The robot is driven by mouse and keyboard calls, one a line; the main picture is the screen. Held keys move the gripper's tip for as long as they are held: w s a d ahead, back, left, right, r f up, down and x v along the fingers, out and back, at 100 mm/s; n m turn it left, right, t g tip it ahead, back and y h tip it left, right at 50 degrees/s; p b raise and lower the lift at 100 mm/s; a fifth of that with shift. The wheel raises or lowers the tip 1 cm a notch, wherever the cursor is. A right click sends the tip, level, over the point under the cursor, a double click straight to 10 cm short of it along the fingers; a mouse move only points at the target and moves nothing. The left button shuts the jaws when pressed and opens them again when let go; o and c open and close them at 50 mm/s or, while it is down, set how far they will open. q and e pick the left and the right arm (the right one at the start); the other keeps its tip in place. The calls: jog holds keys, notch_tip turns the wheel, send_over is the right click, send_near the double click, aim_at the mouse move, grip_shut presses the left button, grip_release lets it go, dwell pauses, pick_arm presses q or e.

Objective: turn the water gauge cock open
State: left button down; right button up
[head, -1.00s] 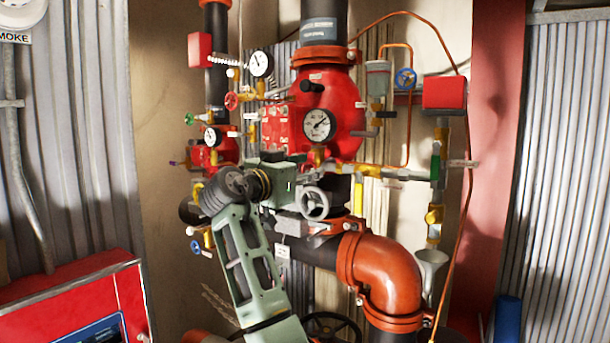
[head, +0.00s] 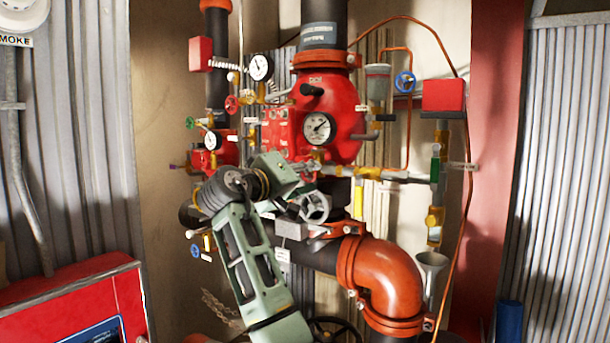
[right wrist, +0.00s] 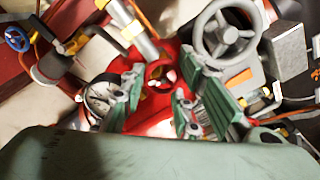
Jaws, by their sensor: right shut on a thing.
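The water gauge (head: 318,128), a round white dial, is on the front of the big red valve body. The small brass water gauge cock (head: 317,155) is just below the dial; its handle is largely hidden by my fingers. My right gripper (head: 312,167) reaches up to it from the lower left, tilted. In the right wrist view, the green fingers of my right gripper (right wrist: 163,95) stand on either side of the cock area, with the gauge (right wrist: 100,92) to their left. The jaws are closed on the cock, though the contact is hard to see. My left gripper is out of view.
A grey handwheel (head: 315,207) is close below my right gripper. An orange pipe elbow (head: 390,278) is at lower right. Brass and grey pipework (head: 385,174) runs to the right. A red cabinet (head: 70,300) stands at lower left.

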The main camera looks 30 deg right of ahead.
jog(key=n, duration=0.4)
jog(key=shift+r+n+p, duration=0.3)
jog(key=shift+r, duration=0.2)
jog(key=o, duration=0.9)
jog(key=shift+c, duration=0.2)
jog(key=shift+o, duration=0.8)
jog(key=shift+d, duration=0.1)
jog(key=shift+f, duration=0.2)
jog(key=v, duration=0.8)
jog(key=shift+f, duration=0.1)
